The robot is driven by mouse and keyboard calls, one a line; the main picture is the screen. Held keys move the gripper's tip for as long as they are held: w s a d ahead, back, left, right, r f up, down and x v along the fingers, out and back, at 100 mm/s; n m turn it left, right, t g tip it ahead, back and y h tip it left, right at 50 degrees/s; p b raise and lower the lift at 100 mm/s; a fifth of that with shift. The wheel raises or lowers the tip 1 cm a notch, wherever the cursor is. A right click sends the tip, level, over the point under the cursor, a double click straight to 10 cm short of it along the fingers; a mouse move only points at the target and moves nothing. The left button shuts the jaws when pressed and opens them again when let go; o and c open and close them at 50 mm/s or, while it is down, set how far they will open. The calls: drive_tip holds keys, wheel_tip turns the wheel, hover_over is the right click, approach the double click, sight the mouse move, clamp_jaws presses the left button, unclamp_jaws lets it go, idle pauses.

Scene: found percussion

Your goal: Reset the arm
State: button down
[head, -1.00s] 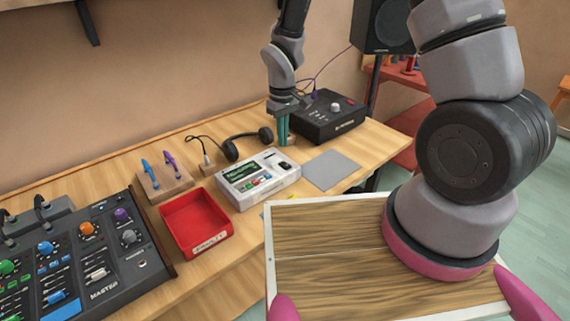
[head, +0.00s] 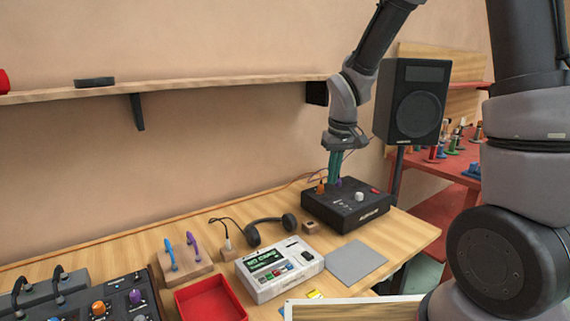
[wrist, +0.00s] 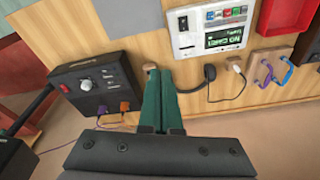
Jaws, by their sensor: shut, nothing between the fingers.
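My gripper (head: 333,181) hangs from my arm with its green fingers together and nothing between them. In the head view its tips overlap the back left corner of the black box (head: 347,205) with a knob and an orange and a purple plug. In the wrist view the fingers (wrist: 160,74) point across the desk, with the black box at their left and the white recorder (wrist: 212,30) above them. A small wooden block with a dark hole (head: 310,227) sits on the desk beside the black box, apart from the fingers.
Headphones (head: 268,232), the white recorder, a red tray (head: 212,300), a mixer (head: 110,303) and a grey pad (head: 356,260) occupy the desk. A wall shelf (head: 200,90) runs behind.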

drive_tip(key=s+d+r+m+t, duration=0.1)
drive_tip(key=s+d+r+m, duration=0.1)
drive_tip(key=s+d+r, duration=0.2)
drive_tip(key=s+d+r+m+t, duration=0.2)
drive_tip(key=s+r, duration=0.4)
drive_tip(key=r, duration=0.4)
drive_tip(key=s+d+r+m+t+y, duration=0.1)
drive_tip(key=s+d+r+m+t, duration=0.1)
drive_tip(key=s+d+r, duration=0.3)
wheel_tip(320, 180, up, 2)
drive_tip(key=shift+s+d+r+m, duration=0.2)
drive_tip(key=shift+s+d+m, duration=0.15)
drive_tip(key=shift+s+m, duration=0.25)
drive_tip(key=shift+w, duration=0.2)
